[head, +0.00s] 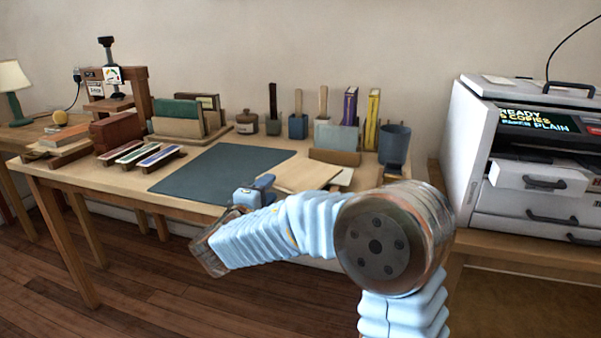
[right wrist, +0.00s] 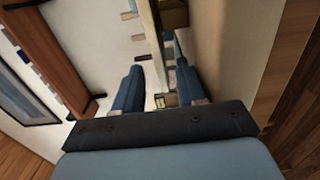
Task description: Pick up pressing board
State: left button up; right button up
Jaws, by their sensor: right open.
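A flat pale tan board (head: 302,174), which looks like the pressing board, lies on the wooden table (head: 205,196) near its front edge, right of the dark mat. My right gripper (head: 262,184) is at the front edge of the table, just left of and in front of this board. In the right wrist view its two blue fingers (right wrist: 157,92) are apart. The edge of a pale tan panel (right wrist: 152,35) runs up between or just beyond them; I cannot tell whether it touches either finger. My left gripper is not in view.
A dark mat (head: 222,170) lies left of the board. Behind it stand a bin (head: 394,146), a book holder (head: 335,157) and several tool pots. Three coloured strips (head: 143,153) and a wooden press (head: 140,92) are at the left. A copier (head: 520,150) stands at the right.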

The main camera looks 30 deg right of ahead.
jog(key=shift+w+d, duration=0.2)
jog(key=shift+d, duration=0.05)
grip_shut()
jog(key=shift+r, duration=0.1)
